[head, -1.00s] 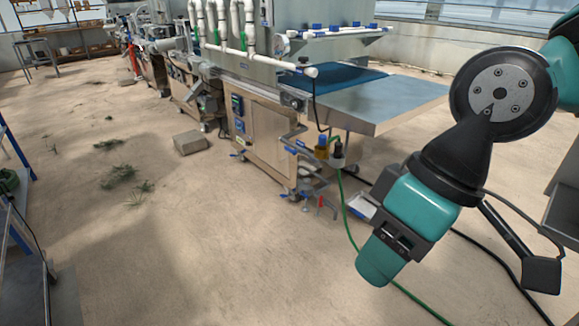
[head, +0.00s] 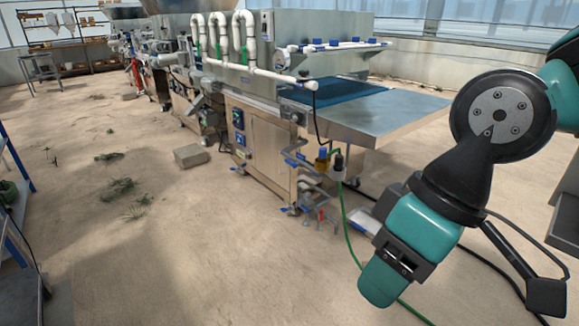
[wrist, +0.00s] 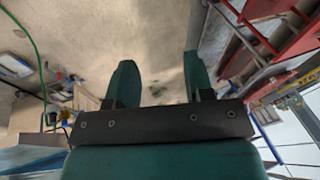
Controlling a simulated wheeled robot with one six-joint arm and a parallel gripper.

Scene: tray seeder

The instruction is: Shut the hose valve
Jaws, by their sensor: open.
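A small red lever (head: 321,215) shows low among pipes near the floor, by the near end of the seeding machine. It may be the hose valve's handle, but it is too small to tell its position. The hose (wrist: 31,45) and a small red spot (wrist: 58,76) also show in the wrist view. My gripper (wrist: 158,78) is open with nothing between its two teal fingers. In the head view it hangs to the right of the pipes, apart from them.
The steel machine (head: 270,150) stands at the centre, with a flat bench end (head: 385,118) jutting right. A block (head: 191,155) lies on the floor to its left. Black cables cross the floor at right. A blue-framed rack (head: 14,150) stands at left.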

